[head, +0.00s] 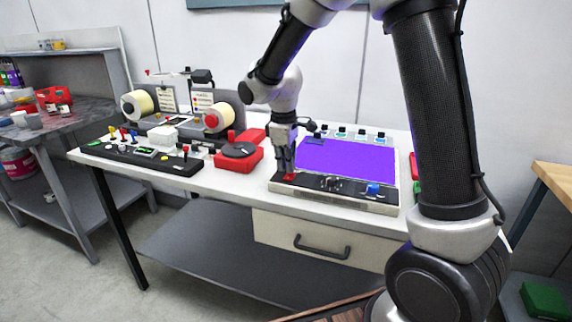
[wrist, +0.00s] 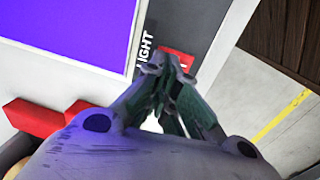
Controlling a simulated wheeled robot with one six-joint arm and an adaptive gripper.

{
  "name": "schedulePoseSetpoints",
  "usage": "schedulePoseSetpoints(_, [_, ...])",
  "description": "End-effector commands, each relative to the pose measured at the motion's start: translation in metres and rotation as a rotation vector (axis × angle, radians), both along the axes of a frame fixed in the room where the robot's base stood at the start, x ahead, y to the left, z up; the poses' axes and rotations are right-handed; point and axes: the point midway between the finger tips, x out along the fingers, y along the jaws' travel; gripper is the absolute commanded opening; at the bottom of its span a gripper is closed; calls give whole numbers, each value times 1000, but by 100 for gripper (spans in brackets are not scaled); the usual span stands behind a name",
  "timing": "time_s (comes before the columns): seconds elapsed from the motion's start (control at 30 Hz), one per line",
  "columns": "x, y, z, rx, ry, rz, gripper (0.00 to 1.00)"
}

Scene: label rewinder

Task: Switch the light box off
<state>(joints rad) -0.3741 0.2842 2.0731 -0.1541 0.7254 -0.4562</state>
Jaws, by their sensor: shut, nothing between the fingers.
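The light box (head: 346,158) lies on the white table with its panel glowing purple. The panel also fills the upper left of the wrist view (wrist: 75,25). A black control strip (head: 330,184) runs along its front edge, with a blue knob (head: 373,189) at the right. A red switch (wrist: 178,58) sits on the strip beside the word "LIGHT" and also shows in the head view (head: 290,177). My gripper (head: 287,172) is shut and empty, pointing down with its fingertips at the red switch and partly covering it. I cannot tell whether they touch it.
A red-based device with a black disc (head: 238,152) stands left of the light box. Further left are a black control panel (head: 140,155) and the rewinder with its rolls (head: 136,103). Small bottles (head: 361,134) line the light box's back. A drawer (head: 318,243) is below.

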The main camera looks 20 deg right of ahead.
Motion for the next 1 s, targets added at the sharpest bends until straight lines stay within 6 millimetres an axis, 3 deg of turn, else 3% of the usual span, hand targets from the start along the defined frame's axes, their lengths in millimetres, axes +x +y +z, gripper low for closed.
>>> schedulePoseSetpoints(0.7, [2,-1,-9,1,1,0,0])
schedulePoseSetpoints(1.0, [-7,5,-7,-1,3,1,0])
